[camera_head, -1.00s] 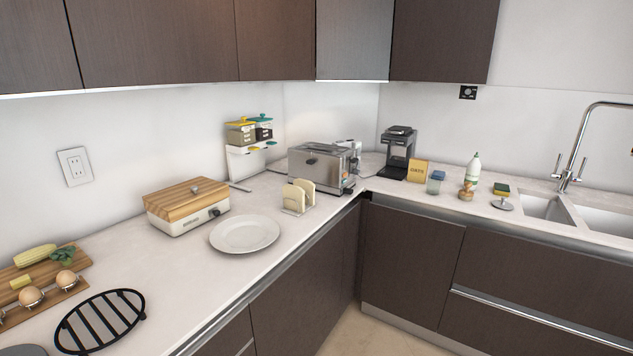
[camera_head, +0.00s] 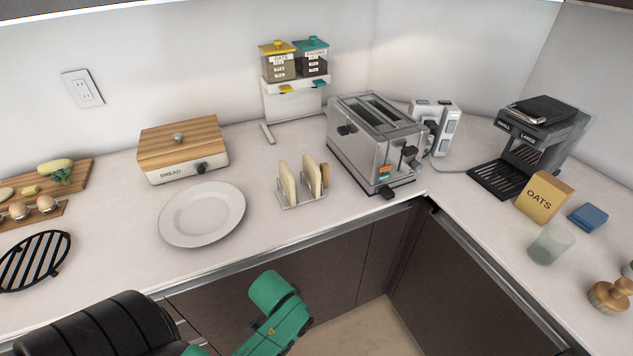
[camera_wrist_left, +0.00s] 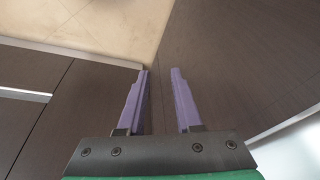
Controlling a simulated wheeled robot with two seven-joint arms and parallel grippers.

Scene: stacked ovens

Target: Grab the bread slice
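Bread slices stand upright in a small rack (camera_head: 303,203) on the counter, left of the toaster. The left slice (camera_head: 288,184) and the right slice (camera_head: 311,175) are apart from each other. A part of my green and black arm shows at the bottom of the head view, below the counter edge; its gripper is out of that view. In the left wrist view my left gripper (camera_wrist_left: 160,72) is open and empty, its purple fingers apart in front of the dark cabinet fronts and the floor. My right gripper is not in view.
A silver toaster (camera_head: 364,145) stands right of the rack. A white plate (camera_head: 203,213) lies to its left, with a bread box (camera_head: 184,150) behind the plate. A dispenser stand (camera_head: 291,101) is behind the rack. The counter edge is in front of the rack.

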